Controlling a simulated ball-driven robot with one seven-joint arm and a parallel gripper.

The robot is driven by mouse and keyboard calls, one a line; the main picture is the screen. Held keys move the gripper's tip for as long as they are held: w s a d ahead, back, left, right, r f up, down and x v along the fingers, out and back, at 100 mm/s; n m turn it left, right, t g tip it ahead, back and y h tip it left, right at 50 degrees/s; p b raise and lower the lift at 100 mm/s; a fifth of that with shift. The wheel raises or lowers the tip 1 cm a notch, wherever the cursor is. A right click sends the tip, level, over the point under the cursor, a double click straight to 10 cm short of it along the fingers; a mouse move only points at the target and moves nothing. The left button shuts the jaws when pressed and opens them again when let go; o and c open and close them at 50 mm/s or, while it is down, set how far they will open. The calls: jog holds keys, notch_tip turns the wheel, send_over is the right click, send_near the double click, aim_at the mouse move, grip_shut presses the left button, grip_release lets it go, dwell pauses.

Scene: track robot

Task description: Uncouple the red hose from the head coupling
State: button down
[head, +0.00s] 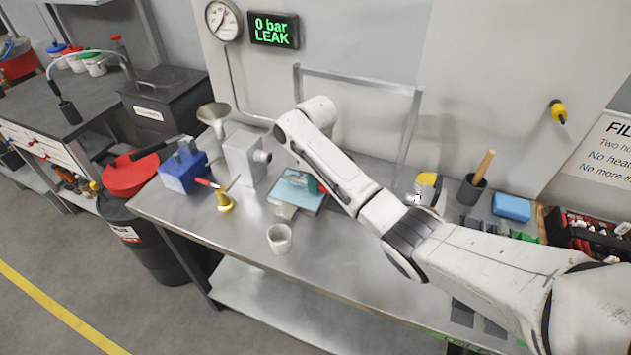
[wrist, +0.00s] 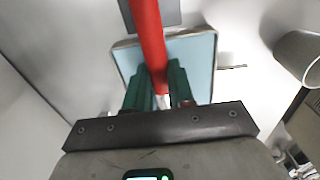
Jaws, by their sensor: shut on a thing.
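The red hose (wrist: 150,45) runs down from the top of the wrist view between the green fingers of my gripper (wrist: 158,88), which is shut on it. A pale metal end shows just below the red. In the head view my gripper (head: 308,183) is low over a light-blue-topped tray (head: 297,199), partly behind my arm. Only a small bit of red (head: 322,188) shows beside it. A grey box with a round port (head: 242,157) stands to its left; I cannot tell whether that is the head coupling. No joined coupling is clearly visible.
A white cup (head: 279,239) stands near the bench's front edge. A blue block (head: 182,172), a brass fitting (head: 224,203) and a funnel (head: 214,115) are at left. A display (head: 274,30) reads "0 bar LEAK". A metal frame (head: 408,130) rises behind my arm.

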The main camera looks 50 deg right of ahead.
jog(key=shift+r+p, duration=2.9)
jog(key=shift+r, duration=1.6)
